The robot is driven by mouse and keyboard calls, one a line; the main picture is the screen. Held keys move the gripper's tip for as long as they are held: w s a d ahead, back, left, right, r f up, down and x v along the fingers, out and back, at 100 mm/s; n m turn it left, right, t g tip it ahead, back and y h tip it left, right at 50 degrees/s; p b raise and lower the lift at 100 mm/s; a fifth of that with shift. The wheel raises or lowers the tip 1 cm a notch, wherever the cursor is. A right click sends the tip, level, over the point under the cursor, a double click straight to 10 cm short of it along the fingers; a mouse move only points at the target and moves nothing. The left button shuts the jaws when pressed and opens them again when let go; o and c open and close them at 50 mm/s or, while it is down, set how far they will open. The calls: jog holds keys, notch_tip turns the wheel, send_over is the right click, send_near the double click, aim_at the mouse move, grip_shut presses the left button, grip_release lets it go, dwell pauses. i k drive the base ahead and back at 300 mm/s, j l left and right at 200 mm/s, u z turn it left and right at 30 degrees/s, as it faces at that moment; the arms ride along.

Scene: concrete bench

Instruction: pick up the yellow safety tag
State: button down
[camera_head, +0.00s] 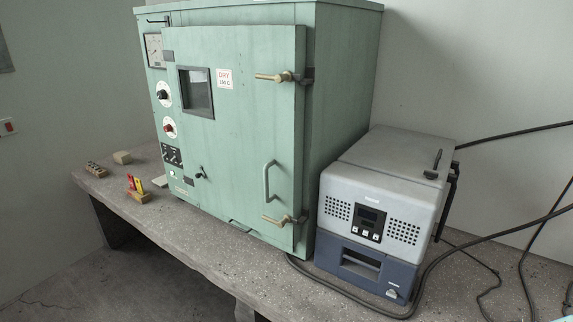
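A small yellow piece (140,184), which looks like the yellow safety tag, stands upright on the bench at the left. It is beside a red piece (131,182), and both are in or on a small tan block (139,197). They are too small for me to tell exactly how the tag is held. My gripper is not in view.
A large green oven (240,130) stands on the concrete bench (215,250), right of the tag. A grey and blue machine (375,215) and black cables are farther right. A holder (96,169) and a beige block (122,157) lie behind the tag. The bench's front edge is close.

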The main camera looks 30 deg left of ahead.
aim_at(141, 190)
jog(key=u, duration=2.25)
jog(key=i+j+z, duration=0.1)
jog(key=i+z, duration=0.3)
jog(key=i+j+z, duration=0.15)
jog(key=z, duration=0.3)
jog(key=i+j+z, duration=0.1)
jog(key=i+j, duration=0.15)
jog(key=i+j+z, duration=0.1)
jog(key=i+j, duration=0.15)
jog(key=j, duration=0.2)
jog(key=i+j, duration=0.25)
jog(key=j, duration=0.15)
jog(key=i+j+z, duration=0.15)
jog(key=i+j, duration=0.25)
jog(key=j, duration=0.15)
jog(key=i+j, duration=0.25)
jog(key=j, duration=0.2)
jog(key=i+j, duration=0.25)
jog(key=j, duration=0.15)
jog(key=i+j, duration=0.25)
jog(key=j, duration=0.15)
jog(key=z, duration=0.05)
